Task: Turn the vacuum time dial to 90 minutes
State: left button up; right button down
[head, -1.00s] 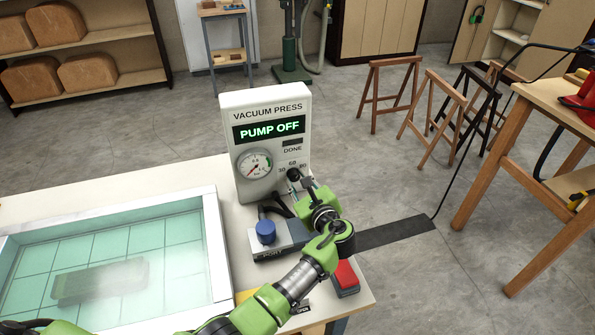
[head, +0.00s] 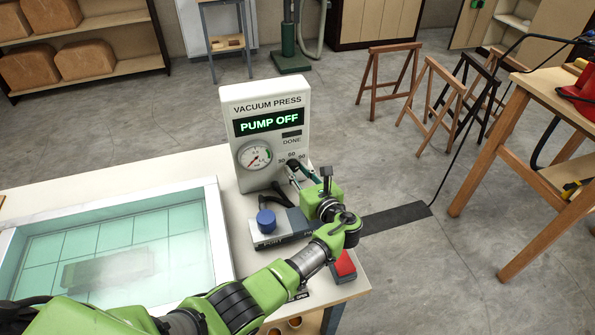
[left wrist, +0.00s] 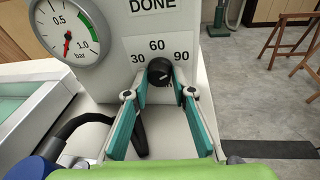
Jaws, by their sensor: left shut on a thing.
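The vacuum press (head: 265,130) is a white upright box with a "PUMP OFF" display, a pressure gauge and a small black dial. The dial (left wrist: 160,72) sits below the printed marks 30, 60 and 90 in the left wrist view. My left gripper (left wrist: 163,85) has its two teal-padded fingers closed on either side of the dial. In the head view the left gripper (head: 294,169) reaches the press front from the lower right and partly covers the dial. The dial's pointer is too small to read surely. My right gripper is in neither view.
A blue knob (head: 266,221) on a grey port block stands in front of the press, with a black hose behind it. A glass-topped frame (head: 215,235) fills the left.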

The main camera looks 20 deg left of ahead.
pick_arm(q)
jog(key=shift+w+r, duration=0.1)
jog(key=shift+r, duration=0.1)
jog(key=o, duration=1.1)
jog(key=shift+f, duration=0.15)
notch_tip(320, 180, up, 10)
jog(key=shift+a, duration=0.1)
